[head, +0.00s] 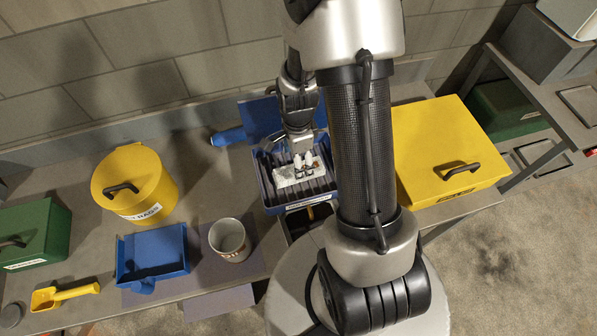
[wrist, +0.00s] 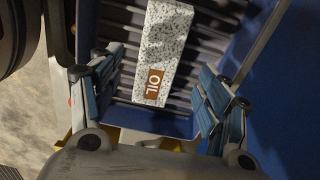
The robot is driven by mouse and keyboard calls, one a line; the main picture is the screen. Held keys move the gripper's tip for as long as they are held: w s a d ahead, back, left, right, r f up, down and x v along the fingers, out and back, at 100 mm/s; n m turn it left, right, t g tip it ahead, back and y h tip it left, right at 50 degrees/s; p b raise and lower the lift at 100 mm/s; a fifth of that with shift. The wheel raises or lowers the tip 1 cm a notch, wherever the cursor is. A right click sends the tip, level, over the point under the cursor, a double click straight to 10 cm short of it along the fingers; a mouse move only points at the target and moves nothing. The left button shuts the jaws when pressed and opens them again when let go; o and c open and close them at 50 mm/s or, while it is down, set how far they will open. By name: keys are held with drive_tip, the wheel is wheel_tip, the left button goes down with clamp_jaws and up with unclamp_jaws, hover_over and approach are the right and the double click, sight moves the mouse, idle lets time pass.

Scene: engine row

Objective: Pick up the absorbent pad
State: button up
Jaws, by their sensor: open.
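The absorbent pad (wrist: 165,45) is a white, grey-speckled strip with a brown OIL label, lying on the dark ribs of a blue tray (wrist: 155,120). In the head view the pad (head: 286,176) lies in the same ribbed tray (head: 275,207), partly covered by my gripper (head: 305,162). In the wrist view my gripper (wrist: 158,88) is open, with one blue-padded finger on each side of the pad and clear gaps to both.
A yellow lidded bin (head: 140,190), blue dustpan (head: 150,255), grey OIL can (head: 230,240), yellow scoop (head: 65,294) and green box (head: 35,232) stand left. A yellow box (head: 445,150) is close on the right. The tray's raised blue lid (head: 262,115) is behind.

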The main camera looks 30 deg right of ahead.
sight(284, 177)
wheel_tip(284, 177, down, 5)
drive_tip(key=shift+s+d+f+b, duration=0.1)
drive_tip(key=shift+f+b, duration=0.05)
drive_tip(key=shift+b, duration=0.45)
drive_tip(key=shift+c, duration=0.4)
drive_tip(key=c, duration=1)
